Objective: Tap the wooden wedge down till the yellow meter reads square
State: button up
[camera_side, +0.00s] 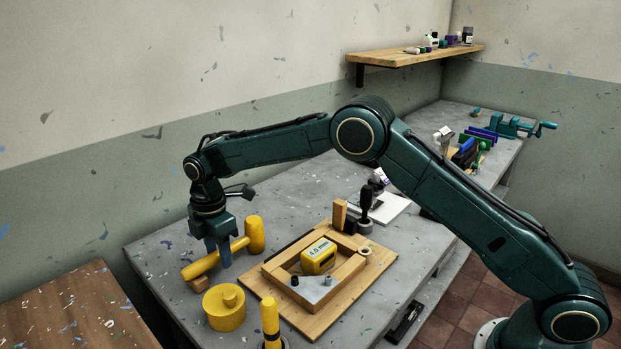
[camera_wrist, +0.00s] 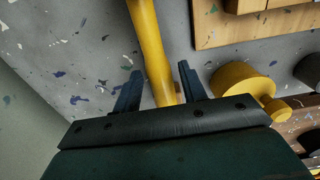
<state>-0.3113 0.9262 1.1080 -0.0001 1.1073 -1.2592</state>
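A yellow mallet (camera_side: 255,234) lies on the grey bench, its handle running left toward a small wooden block (camera_side: 198,284). My gripper (camera_side: 219,253) points down at the handle. In the wrist view my gripper (camera_wrist: 157,92) is open, with the yellow handle (camera_wrist: 152,45) between its fingers and gaps on both sides. The yellow meter (camera_side: 318,256) sits inside a wooden frame (camera_side: 349,267) on a board; its small display seems to read 4.0 mm. An upright wooden piece that looks like the wedge (camera_side: 339,214) stands at the frame's far corner.
A yellow knobbed cylinder (camera_side: 225,309) and a yellow upright handle (camera_side: 270,318) stand near the front edge. A black-handled clamp (camera_side: 365,206) is beside the wedge. A tape-like ring (camera_side: 365,251) lies on the frame. Bare bench lies left of the mallet.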

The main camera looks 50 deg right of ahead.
grip_shut()
jog(key=shift+r, duration=0.1)
jog(key=shift+r, duration=0.1)
jog(key=shift+r, duration=3.4)
jog(key=s+d+r+m, duration=0.2)
jog(key=s+d+r, duration=0.2)
jog(key=d+r, duration=0.2)
jog(key=s+d+r+m, duration=0.2)
jog(key=s+d+r, duration=0.2)
jog(key=d+r, duration=0.3)
jog(key=d, duration=0.4)
jog(key=shift+d+r+m, duration=0.25)
jog(key=shift+m, duration=0.05)
jog(key=shift+s, duration=0.1)
